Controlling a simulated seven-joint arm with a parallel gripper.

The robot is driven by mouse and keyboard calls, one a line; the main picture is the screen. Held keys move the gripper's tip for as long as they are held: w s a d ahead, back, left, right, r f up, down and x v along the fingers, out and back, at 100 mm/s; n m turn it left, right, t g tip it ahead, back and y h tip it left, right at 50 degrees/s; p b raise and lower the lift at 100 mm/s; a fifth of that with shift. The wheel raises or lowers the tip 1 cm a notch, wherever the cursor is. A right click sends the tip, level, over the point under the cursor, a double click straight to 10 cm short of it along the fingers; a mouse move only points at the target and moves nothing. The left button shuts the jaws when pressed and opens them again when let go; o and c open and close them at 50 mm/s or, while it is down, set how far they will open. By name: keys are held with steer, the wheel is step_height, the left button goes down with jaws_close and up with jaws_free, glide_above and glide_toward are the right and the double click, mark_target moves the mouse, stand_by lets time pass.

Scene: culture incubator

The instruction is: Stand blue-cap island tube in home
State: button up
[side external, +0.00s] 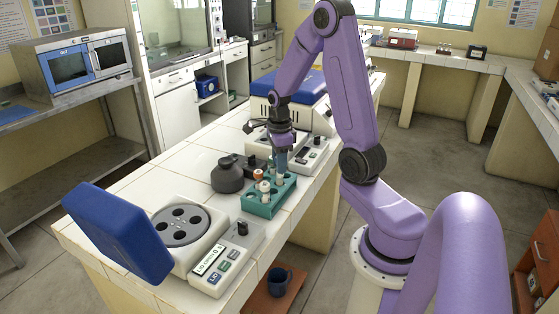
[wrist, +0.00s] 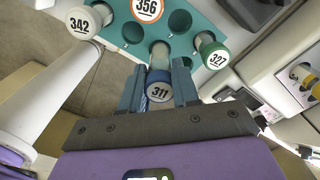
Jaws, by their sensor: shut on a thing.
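The blue-cap tube (wrist: 160,92), marked 311, is between the two fingers of my gripper (wrist: 158,90) in the wrist view. My gripper is shut on it near the cap. The tube body runs toward the teal rack (wrist: 107,42); I cannot tell whether its lower end is in a hole. In the side view my gripper (side external: 281,158) is over the far end of the teal rack (side external: 262,210), and the tube is hard to make out there. The rack also holds a white-cap tube (wrist: 82,22) marked 342, an orange-ringed cap (wrist: 147,9) marked 356 and a green-cap tube (wrist: 213,55) marked 327.
A device with a panel (side external: 308,155) stands right of my gripper. A mug (side external: 280,282) is below the bench.

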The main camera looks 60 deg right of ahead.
steer(key=shift+f, duration=1.7)
steer(key=o, duration=1.4)
steer(key=shift+r, duration=0.1)
steer(key=shift+r, duration=3.7)
